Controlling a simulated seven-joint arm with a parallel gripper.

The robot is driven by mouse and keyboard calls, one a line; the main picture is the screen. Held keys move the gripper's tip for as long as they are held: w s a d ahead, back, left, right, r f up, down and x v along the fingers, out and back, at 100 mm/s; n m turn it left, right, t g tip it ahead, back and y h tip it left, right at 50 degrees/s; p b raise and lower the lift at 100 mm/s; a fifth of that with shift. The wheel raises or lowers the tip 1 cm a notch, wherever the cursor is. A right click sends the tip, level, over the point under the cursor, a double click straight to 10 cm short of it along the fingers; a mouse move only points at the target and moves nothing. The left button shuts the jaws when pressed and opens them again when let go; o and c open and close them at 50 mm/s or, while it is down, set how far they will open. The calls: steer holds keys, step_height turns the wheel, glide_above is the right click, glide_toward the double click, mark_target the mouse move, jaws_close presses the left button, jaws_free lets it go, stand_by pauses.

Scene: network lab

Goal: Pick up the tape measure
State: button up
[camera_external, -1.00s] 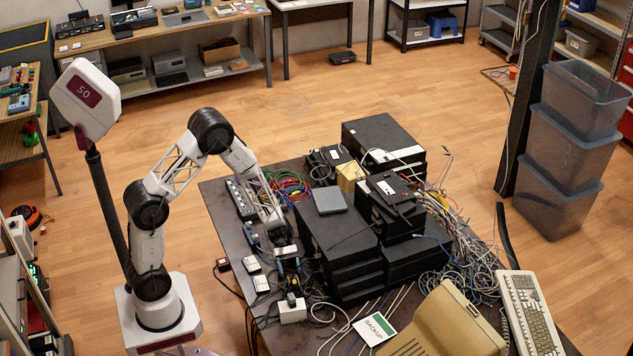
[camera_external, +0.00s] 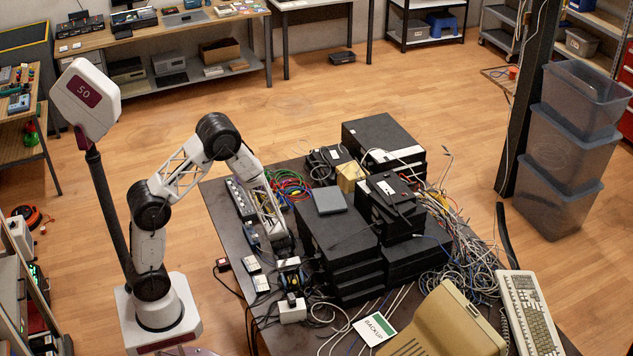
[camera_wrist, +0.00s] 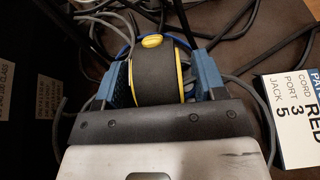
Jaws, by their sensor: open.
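The tape measure (camera_wrist: 158,75) is black with yellow edges and a yellow button at its far end in the wrist view. It lies between the two blue fingers of my gripper (camera_wrist: 164,72), one on each side. The fingers are open around it; whether either touches it I cannot tell. In the external view my gripper (camera_external: 289,268) is low over the table's left side, among cables and small boxes.
A stack of black equipment (camera_external: 352,262) stands just right of my gripper. A white box (camera_external: 292,312) sits in front of it. In the wrist view, cables run around the tape measure, and a printed label (camera_wrist: 290,110) lies at the right.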

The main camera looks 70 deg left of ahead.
mark_target(293, 276)
steer(key=shift+c, duration=0.3)
steer(key=c, duration=1.1)
steer(key=shift+r, duration=0.1)
step_height(293, 276, up, 18)
stand_by(0.4)
stand_by(0.5)
